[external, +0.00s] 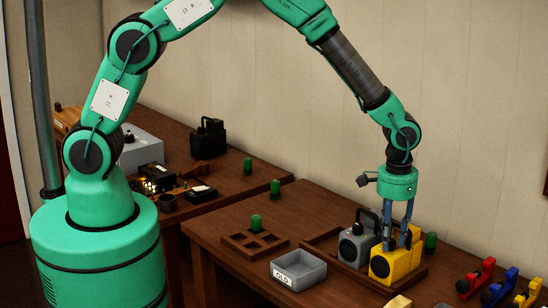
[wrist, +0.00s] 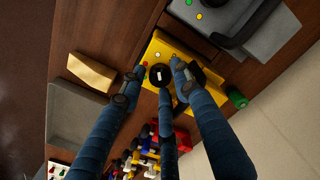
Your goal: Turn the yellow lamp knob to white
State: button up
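The yellow lamp (external: 408,262) stands on the right table in the external view, with a dark round lens on its front. In the wrist view its yellow top (wrist: 150,52) carries a round black knob (wrist: 160,75) with a white mark. My gripper (external: 401,240) points down over the lamp. In the wrist view my gripper (wrist: 158,84) has its fingers spread around the knob, open. I cannot tell whether any finger touches it.
A grey lamp (external: 354,243) stands close on the left of the yellow one, and it shows in the wrist view (wrist: 255,30). A grey tray (external: 313,264) lies farther left. A green cylinder (external: 431,242) stands behind right. Red, blue and yellow levers (external: 497,290) stand at the right.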

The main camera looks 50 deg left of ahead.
aim_at(391, 240)
jog(key=shift+r, duration=0.15)
notch_tip(391, 240, up, 12)
dwell(0.7)
dwell(0.5)
